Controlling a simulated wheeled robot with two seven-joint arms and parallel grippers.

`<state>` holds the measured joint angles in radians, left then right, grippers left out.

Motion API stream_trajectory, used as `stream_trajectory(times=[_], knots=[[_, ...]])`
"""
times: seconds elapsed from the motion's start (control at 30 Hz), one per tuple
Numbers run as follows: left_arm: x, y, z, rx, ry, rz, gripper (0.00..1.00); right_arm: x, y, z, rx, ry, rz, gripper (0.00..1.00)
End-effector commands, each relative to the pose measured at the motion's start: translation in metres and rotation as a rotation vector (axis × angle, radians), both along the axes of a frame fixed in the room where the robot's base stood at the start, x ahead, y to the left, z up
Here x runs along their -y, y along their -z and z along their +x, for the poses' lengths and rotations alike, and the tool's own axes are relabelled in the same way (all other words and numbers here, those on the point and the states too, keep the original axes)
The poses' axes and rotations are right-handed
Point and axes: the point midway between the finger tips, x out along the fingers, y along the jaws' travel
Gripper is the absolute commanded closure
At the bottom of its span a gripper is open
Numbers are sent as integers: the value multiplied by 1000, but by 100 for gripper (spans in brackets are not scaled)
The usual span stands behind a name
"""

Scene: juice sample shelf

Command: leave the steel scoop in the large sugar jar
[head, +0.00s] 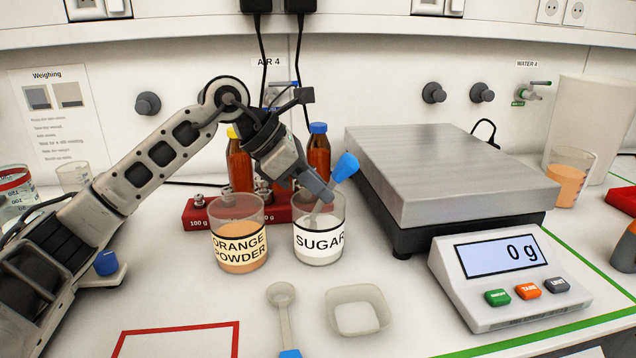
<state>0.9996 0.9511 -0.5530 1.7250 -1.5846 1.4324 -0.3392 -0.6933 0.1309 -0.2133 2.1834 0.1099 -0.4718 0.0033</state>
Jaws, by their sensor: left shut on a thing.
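The sugar jar (319,250) is a clear glass beaker labelled SUGAR, holding white powder, upright on the bench. A scoop with a blue handle (345,167) stands tilted in it, its handle leaning up to the right above the rim. My left gripper (321,195) reaches in from the left and is shut on the scoop at the jar's rim. The gripper hides part of the scoop's shaft, and the bowl is hard to make out in the jar. My right gripper is not in view.
The orange powder jar (239,252) stands close on the left. A pale scoop (283,305) and a square dish (357,311) lie in front. A scale (440,170) with its display (500,255) reading 0 g is on the right. Brown bottles (319,150) stand behind.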

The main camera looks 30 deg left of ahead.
Motion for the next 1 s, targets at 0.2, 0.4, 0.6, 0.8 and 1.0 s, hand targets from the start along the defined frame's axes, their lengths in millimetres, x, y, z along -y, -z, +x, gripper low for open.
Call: stream_trajectory(times=[0.2, 0.4, 0.6, 0.8, 1.0], knots=[[0, 4, 0, 1, 1, 0, 100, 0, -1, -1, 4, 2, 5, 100], [0, 3, 0, 2, 0, 0, 100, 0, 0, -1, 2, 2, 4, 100], [0, 3, 0, 1, -1, 0, 65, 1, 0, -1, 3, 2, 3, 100], [-1, 3, 0, 1, -1, 0, 65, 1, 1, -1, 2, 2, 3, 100], [-13, -14, -8, 4, -3, 1, 65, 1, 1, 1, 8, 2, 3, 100]])
